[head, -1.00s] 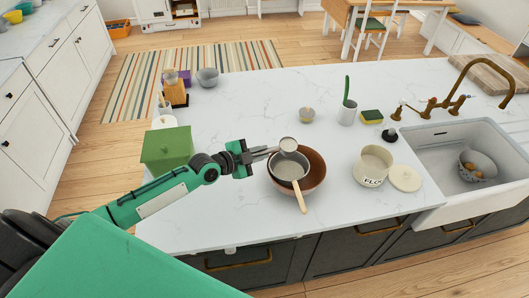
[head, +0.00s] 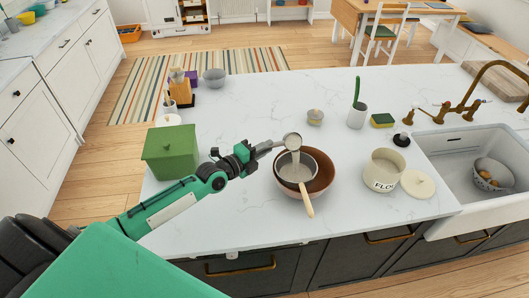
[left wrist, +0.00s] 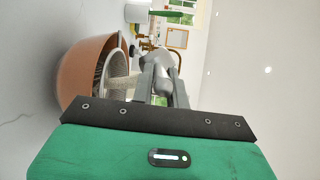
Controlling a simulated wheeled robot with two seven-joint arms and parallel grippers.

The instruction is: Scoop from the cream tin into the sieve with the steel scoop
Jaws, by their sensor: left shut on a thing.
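My left gripper (head: 254,153) is shut on the handle of the steel scoop (head: 292,141); the scoop also shows in the left wrist view (left wrist: 161,75). The scoop is tipped over the sieve (head: 288,177), and a pale stream falls from it into the sieve. The sieve sits on the brown bowl (head: 327,180), its wooden handle pointing toward the counter's front. In the left wrist view the bowl (left wrist: 80,75) is at the left. The open cream tin (head: 384,172), with lettering on its side, stands to the right of the bowl. My right gripper is out of view.
The tin's lid (head: 418,184) lies right of the tin. A green box (head: 170,153) stands left, near my arm. Behind are a small bowl (head: 315,117), a white cup (head: 357,117) and a sponge (head: 382,120). The sink (head: 452,175) is at the right.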

